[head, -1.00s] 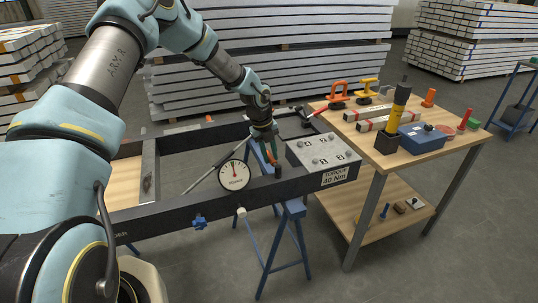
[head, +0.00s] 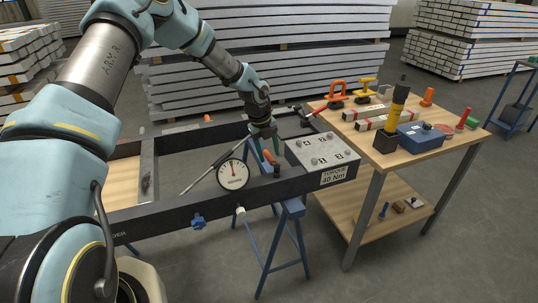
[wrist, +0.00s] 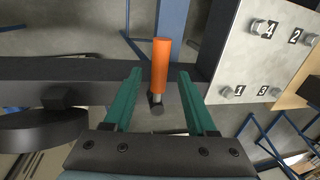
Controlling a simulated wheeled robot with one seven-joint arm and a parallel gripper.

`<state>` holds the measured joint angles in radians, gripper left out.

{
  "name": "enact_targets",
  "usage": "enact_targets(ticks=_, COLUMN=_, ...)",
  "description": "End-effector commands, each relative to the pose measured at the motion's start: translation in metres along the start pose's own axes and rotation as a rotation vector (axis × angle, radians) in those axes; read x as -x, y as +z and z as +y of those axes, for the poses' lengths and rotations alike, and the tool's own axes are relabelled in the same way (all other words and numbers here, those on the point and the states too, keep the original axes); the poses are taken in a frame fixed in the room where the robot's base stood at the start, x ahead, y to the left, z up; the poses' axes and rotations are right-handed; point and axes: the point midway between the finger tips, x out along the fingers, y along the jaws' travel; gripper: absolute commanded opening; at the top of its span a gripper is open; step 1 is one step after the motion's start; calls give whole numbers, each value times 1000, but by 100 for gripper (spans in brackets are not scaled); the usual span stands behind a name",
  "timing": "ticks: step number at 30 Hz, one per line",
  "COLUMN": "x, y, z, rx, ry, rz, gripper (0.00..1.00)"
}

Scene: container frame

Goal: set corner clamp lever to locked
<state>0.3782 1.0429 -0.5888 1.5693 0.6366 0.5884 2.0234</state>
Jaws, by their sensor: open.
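An orange lever handle (wrist: 161,62) on a short metal stem stands out by the dark frame's beam (wrist: 65,72), with a dark knob at its base. In the head view the orange handle (head: 268,157) shows just below my gripper (head: 265,148), beside the plate on the near right part of the frame. In the wrist view my gripper (wrist: 160,74) is open. Its two green fingers lie one on each side of the handle and stem, with a gap on both sides. I cannot tell whether the lever is locked.
A bolted plate (head: 322,150) marked for torque lies right of the lever. A round dial gauge (head: 233,174) is on the near beam. A red-handled tool (head: 313,111) lies by the frame's far right corner. A workbench (head: 440,146) with tools stands right.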

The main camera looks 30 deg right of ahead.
Motion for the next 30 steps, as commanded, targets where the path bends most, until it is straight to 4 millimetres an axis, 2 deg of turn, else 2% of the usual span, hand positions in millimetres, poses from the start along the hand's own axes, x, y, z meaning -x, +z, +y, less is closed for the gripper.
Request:
enact_targets(ticks=9, x=58, y=2, z=1, rx=1, ry=-1, rz=-5, gripper=57)
enact_targets(ticks=15, x=88, y=1, z=1, rx=0, ry=0, rz=-3, gripper=57)
enact_targets(ticks=21, x=99, y=0, z=1, rx=0, ry=1, rz=1, gripper=57)
enact_targets(ticks=30, x=99, y=0, z=0, rx=0, ry=1, rz=1, gripper=57)
